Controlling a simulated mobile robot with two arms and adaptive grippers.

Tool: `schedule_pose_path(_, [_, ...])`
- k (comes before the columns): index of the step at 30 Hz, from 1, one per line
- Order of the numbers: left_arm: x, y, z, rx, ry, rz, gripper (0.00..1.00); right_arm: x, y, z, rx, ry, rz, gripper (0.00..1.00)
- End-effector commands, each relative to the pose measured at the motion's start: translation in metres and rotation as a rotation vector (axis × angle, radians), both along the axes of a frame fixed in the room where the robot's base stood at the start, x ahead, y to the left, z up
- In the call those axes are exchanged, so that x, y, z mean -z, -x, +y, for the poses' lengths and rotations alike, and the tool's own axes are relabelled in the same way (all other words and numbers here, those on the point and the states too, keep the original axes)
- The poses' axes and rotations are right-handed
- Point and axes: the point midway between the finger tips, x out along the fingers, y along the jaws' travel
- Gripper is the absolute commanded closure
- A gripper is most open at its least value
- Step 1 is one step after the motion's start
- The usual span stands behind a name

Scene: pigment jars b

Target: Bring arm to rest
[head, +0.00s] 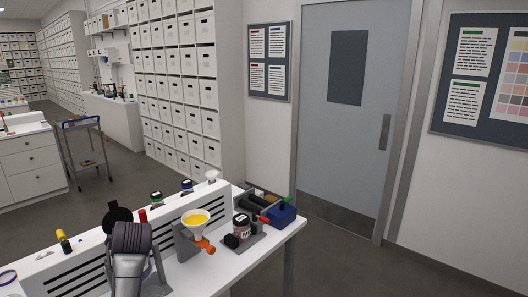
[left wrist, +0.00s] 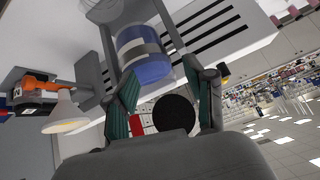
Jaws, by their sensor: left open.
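My left gripper (head: 132,268) hangs over the white bench at the lower left of the head view, with its dark ridged wrist uppermost. In the left wrist view its two fingers (left wrist: 150,65) stand apart. A blue jar (left wrist: 143,62) with a pale label shows between the fingers, towards their tips. I cannot tell whether either finger touches it. In the head view this jar is hidden behind the gripper. My right gripper is in neither view.
A funnel (head: 195,220) with yellow inside sits right of the gripper, beside a slotted white panel (head: 208,203). A black disc (head: 117,214) and a red cap (head: 142,216) are close behind the wrist. A blue box (head: 281,214) stands at the bench's right end.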

Motion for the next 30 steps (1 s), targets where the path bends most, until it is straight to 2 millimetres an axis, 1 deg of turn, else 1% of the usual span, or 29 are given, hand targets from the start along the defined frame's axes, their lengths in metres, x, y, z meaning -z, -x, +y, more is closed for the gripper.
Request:
schedule_pose_path(1, [0.031, 0.025, -0.006, 0.046, -0.008, 0.038, 0.46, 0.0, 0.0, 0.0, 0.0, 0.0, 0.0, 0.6])
schedule_pose_path(2, [0.046, 0.039, -0.012, 0.077, -0.009, 0.056, 0.46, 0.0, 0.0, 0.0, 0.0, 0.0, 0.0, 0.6])
schedule_pose_path(3, [0.065, 0.057, -0.019, 0.12, -0.01, 0.08, 0.46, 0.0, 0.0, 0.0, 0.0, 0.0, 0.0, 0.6])
schedule_pose_path(5, [0.09, 0.087, -0.031, 0.187, -0.007, 0.118, 0.46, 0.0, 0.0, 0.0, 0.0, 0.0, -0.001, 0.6])
schedule_pose_path(6, [0.106, 0.108, -0.04, 0.234, -0.002, 0.142, 0.46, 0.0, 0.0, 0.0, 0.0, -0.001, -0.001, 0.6])
schedule_pose_path(8, [0.125, 0.142, -0.055, 0.306, 0.009, 0.179, 0.46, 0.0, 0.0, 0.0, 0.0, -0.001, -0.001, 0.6])
schedule_pose_path(9, [0.136, 0.163, -0.066, 0.353, 0.019, 0.202, 0.46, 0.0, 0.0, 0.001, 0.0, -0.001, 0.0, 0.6])
schedule_pose_path(10, [0.142, 0.179, -0.073, 0.386, 0.027, 0.218, 0.46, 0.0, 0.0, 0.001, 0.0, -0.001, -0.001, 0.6])
schedule_pose_path(12, [0.153, 0.21, -0.088, 0.454, 0.048, 0.248, 0.46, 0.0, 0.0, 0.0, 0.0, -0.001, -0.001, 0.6])
schedule_pose_path(15, [0.162, 0.246, -0.105, 0.529, 0.077, 0.28, 0.46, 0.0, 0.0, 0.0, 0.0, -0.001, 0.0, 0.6])
schedule_pose_path(18, [0.166, 0.276, -0.12, 0.589, 0.103, 0.306, 0.46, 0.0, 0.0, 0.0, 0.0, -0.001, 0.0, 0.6])
schedule_pose_path(23, [0.167, 0.317, -0.14, 0.671, 0.148, 0.339, 0.46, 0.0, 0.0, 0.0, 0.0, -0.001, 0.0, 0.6])
schedule_pose_path(30, [0.16, 0.371, -0.166, 0.779, 0.218, 0.377, 0.46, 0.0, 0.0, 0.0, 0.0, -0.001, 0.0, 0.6])
